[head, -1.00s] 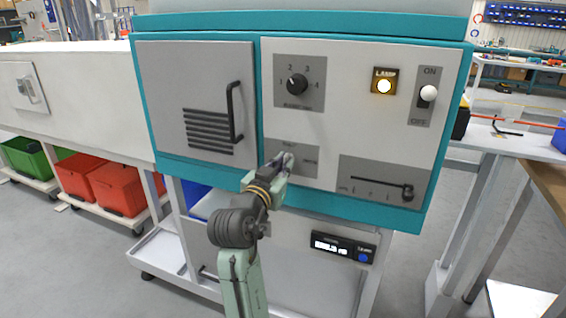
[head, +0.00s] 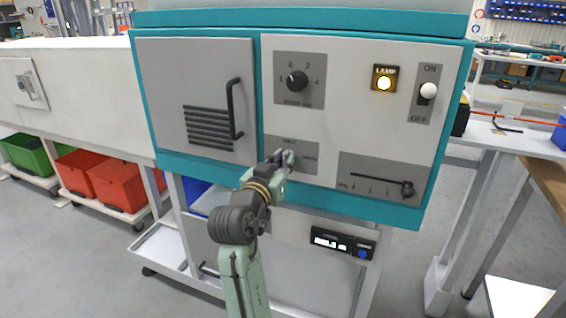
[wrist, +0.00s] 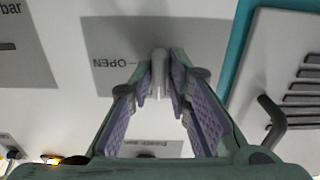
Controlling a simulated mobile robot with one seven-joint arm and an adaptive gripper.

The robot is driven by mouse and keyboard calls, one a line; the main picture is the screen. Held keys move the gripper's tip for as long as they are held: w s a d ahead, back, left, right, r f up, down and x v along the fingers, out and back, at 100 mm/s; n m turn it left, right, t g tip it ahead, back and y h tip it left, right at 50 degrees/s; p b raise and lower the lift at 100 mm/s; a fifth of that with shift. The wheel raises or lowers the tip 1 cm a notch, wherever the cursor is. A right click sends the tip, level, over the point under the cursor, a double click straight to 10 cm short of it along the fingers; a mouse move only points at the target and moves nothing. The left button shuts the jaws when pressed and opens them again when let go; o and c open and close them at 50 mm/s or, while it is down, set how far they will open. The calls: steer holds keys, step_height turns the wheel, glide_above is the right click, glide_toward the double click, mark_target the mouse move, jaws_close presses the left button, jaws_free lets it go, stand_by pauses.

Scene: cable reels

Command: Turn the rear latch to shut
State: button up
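The rear latch (wrist: 158,68) is a small light-grey handle on a grey plate (wrist: 105,52) on the machine's white front. In the wrist view, which is upside down, the word OPEN reads beside it. In the head view the plate (head: 308,157) lies below the dial, partly covered by my gripper (head: 284,156). My gripper (wrist: 162,88) has its purple-padded fingers on either side of the latch handle, with narrow gaps seeming to show beside it. The handle looks upright in the picture; its far end and the plate's other label are hard to make out.
A black dial (head: 297,82) sits above the latch and a black door handle (head: 235,110) to its left. A black slider lever (head: 407,188) is at lower right. A lit lamp (head: 384,82) and a white toggle (head: 428,91) are at upper right.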

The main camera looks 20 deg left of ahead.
steer(key=shift+o, duration=0.5)
steer(key=shift+w+d+r, duration=0.1)
steer(key=shift+d, duration=0.05)
steer(key=shift+s, duration=0.3)
steer(key=s, duration=1.1)
steer(key=shift+s+a, duration=0.25)
